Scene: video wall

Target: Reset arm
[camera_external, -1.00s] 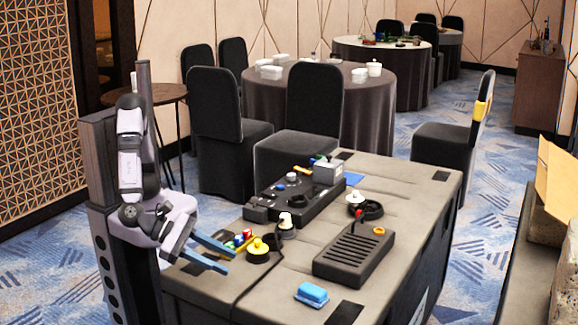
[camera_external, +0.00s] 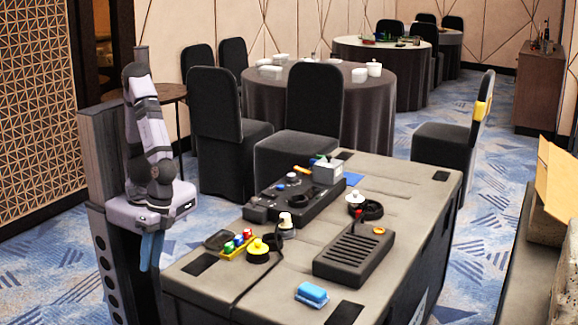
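My gripper (camera_external: 151,250) has blue fingers that point straight down. It hangs left of the grey workbench (camera_external: 215,283), beside its left edge and clear of it. The arm above it is folded upright close to its dark column. The fingers overlap from this angle, so I cannot tell whether they are open or shut. No held object shows at the fingertips.
On the bench stand a yellow tray (camera_external: 227,257) with small coloured pieces, a yellow-topped round piece (camera_external: 258,247), a black slotted box (camera_external: 353,256), a blue sponge-like block (camera_external: 312,293) and a black board (camera_external: 315,204). Covered tables and chairs stand behind.

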